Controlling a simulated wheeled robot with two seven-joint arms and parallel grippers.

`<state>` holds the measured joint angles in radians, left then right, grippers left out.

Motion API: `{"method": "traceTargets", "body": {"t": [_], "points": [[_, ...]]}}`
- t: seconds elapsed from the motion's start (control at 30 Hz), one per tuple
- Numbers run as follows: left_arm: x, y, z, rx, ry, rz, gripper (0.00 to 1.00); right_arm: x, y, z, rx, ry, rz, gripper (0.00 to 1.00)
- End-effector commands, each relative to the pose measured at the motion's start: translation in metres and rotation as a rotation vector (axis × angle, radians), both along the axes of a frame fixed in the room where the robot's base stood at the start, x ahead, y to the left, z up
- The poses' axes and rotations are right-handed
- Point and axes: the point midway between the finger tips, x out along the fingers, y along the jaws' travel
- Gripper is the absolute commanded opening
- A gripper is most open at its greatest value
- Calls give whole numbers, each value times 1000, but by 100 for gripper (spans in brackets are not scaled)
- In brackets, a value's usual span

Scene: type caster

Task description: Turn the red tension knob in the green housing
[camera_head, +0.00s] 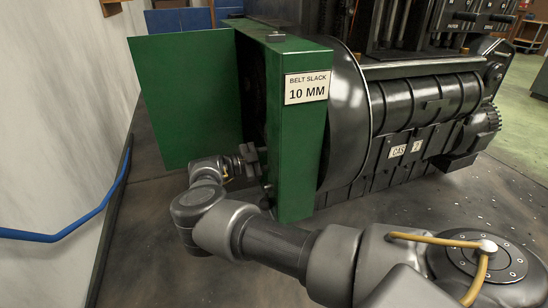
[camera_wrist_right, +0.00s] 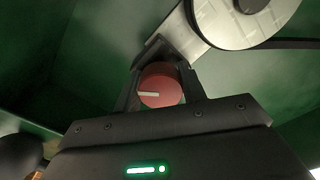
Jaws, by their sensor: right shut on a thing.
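The red tension knob (camera_wrist_right: 161,84) sits inside the green housing in the right wrist view. Its pale pointer line lies nearly level and reaches toward the left. My right gripper (camera_wrist_right: 160,72) is shut on the knob, with one dark finger on each side of it. In the head view the green housing (camera_head: 300,130) stands in the middle with its door (camera_head: 185,95) swung open to the left. My right gripper (camera_head: 254,158) reaches into its open side there, and the knob is hidden from this view. My left gripper is not in view.
A grey pulley wheel (camera_wrist_right: 238,18) with a dark belt lies just beyond the knob, close to my fingers. A sign (camera_head: 306,88) reads "BELT SLACK 10 MM". The dark casting machine (camera_head: 425,110) stands right; a blue rail (camera_head: 75,222) runs along the left wall.

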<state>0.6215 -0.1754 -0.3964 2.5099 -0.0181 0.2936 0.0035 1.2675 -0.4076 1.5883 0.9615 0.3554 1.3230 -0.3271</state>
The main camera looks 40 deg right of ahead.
Motion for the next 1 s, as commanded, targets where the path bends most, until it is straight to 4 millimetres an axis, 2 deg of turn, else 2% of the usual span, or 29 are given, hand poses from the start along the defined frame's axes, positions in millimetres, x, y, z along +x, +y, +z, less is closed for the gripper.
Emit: {"method": "traceTargets", "body": {"t": [0.4,0.9,0.93,1.0], "points": [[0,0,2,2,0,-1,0,0,0,0,-56,-160,0,18],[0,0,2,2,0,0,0,1,0,0,-61,-177,1,18],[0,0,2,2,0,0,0,1,0,0,-61,-177,1,43],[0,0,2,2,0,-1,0,1,0,0,-61,-177,1,52]]}}
